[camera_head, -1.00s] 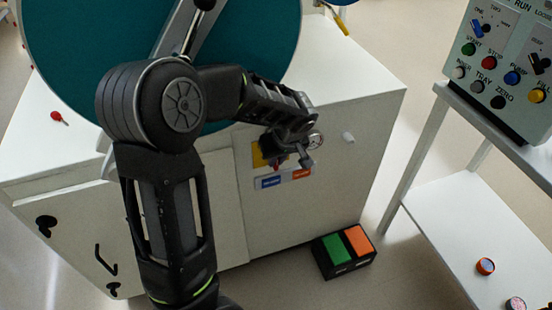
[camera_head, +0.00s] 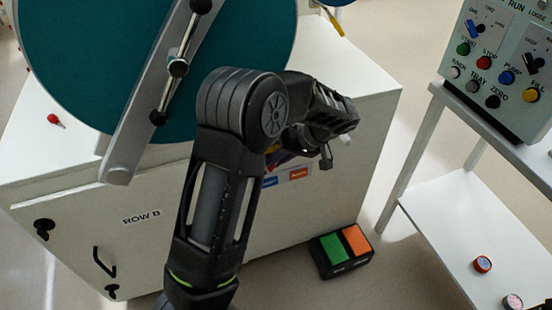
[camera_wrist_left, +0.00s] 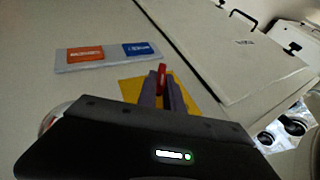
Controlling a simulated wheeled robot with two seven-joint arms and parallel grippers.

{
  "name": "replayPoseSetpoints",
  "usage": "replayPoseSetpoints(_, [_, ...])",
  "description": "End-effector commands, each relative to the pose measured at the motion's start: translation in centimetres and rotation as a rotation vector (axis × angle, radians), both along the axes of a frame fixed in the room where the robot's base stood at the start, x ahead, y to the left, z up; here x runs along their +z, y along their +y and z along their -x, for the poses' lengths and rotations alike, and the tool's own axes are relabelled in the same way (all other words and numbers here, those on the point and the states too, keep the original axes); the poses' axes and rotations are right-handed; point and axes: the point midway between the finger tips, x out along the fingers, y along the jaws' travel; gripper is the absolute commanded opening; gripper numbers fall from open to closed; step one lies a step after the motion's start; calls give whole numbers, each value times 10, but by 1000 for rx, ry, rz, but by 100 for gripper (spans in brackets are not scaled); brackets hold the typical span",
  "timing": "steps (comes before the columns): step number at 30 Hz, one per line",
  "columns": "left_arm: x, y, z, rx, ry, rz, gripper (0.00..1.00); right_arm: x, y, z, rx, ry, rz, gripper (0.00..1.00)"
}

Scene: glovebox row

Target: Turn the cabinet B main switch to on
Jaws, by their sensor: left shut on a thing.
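The white cabinet marked ROW B (camera_head: 140,216) stands in front of me. Its main switch has a red handle (camera_wrist_left: 162,78) on a yellow plate (camera_wrist_left: 133,90), seen in the left wrist view. My left gripper (camera_wrist_left: 161,92) is shut on the red handle, with one finger on either side of it. In the head view the left gripper (camera_head: 281,160) is at the cabinet front, and my wrist and forearm hide most of the switch. A label strip with blue and orange fields (camera_head: 298,174) is beside the switch; it also shows in the left wrist view (camera_wrist_left: 108,57).
A large teal disc (camera_head: 75,60) with a grey bar is above the cabinet. A white knob (camera_head: 345,140) sits right of my wrist. A pedal box with green and orange pads (camera_head: 343,250) stands on the floor. A control panel (camera_head: 505,65) stands on the right-hand table.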

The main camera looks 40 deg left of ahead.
Motion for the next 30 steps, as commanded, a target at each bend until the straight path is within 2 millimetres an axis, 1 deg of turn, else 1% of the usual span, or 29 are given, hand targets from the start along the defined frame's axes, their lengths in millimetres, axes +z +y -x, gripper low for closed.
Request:
replayPoseSetpoints(8, [1,1,-1,-3,0,-2,0,0,0,0,0,0,0,33])
replayPoseSetpoints(9, [1,1,-1,-3,0,-2,12,0,0,0,0,0,0,33])
replayPoseSetpoints(17, [0,0,0,-1,0,-2,33,0,0,0,0,0,0,33])
replayPoseSetpoints(26, [2,-1,-1,-1,0,-1,33,0,0,0,0,0,0,33])
replayPoseSetpoints(30, [12,-8,-3,-2,-2,0,33,1,0,0,0,0,0,33])
